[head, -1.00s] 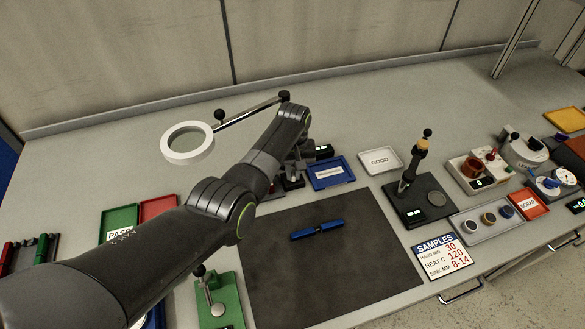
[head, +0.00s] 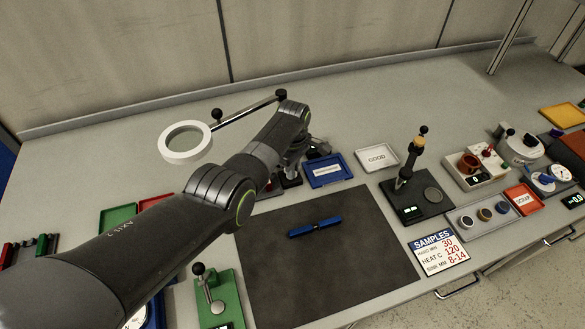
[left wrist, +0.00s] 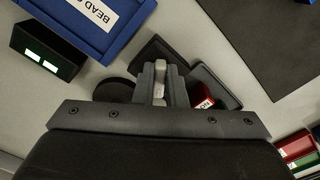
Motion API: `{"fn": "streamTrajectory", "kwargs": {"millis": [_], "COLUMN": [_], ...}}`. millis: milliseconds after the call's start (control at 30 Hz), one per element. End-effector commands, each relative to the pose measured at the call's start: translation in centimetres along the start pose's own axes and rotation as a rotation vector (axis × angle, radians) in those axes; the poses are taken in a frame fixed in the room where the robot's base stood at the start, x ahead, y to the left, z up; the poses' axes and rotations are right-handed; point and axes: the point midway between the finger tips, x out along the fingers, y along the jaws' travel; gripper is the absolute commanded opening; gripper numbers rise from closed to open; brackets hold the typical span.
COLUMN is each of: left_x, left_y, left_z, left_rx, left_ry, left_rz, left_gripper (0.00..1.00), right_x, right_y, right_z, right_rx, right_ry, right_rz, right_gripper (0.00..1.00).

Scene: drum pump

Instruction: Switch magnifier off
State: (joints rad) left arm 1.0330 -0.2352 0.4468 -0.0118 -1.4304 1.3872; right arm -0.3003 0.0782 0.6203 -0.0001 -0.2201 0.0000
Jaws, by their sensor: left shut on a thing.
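The magnifier (head: 186,142) is a white ring around a lens, on a jointed arm with black knobs, at the back left of the bench in the head view. I cannot tell whether its ring is lit. My left gripper (left wrist: 160,82) is low over the bench behind the dark mat. In the left wrist view its fingers are closed on a small pale piece (left wrist: 158,75) above a dark base. In the head view my own arm mostly hides this spot, and no switch is clearly visible. My right gripper is in neither view.
In the left wrist view, a blue labelled tray (left wrist: 65,20), a black box with a lit display (left wrist: 45,55) and a red part (left wrist: 204,97) are close by. A blue bar (head: 315,227) lies on the dark mat (head: 330,270). A green lever device (head: 215,295) stands in front.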

Motion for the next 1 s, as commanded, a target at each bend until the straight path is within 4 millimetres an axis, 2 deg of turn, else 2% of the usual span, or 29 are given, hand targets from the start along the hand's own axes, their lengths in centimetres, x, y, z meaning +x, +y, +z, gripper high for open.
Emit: {"fn": "streamTrajectory", "kwargs": {"millis": [333, 833, 867, 1000], "left_x": [-0.21, -0.24, -0.25, -0.19], "left_y": [0.25, 0.28, 0.29, 0.24], "left_z": [-0.14, -0.17, -0.17, -0.14], "left_rx": [-0.125, -0.143, -0.143, -0.143], "left_ry": [0.004, 0.004, 0.004, 0.003], "left_rz": [0.005, 0.006, 0.006, 0.004], "left_gripper": [0.0, 0.0, 0.12, 0.31], "right_x": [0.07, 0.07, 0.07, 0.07], "right_y": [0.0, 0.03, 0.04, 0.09], "right_z": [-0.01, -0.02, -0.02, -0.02], "right_rx": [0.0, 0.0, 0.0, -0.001], "right_ry": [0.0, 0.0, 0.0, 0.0], "right_rz": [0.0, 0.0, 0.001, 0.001], "right_gripper": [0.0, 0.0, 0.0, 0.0]}}
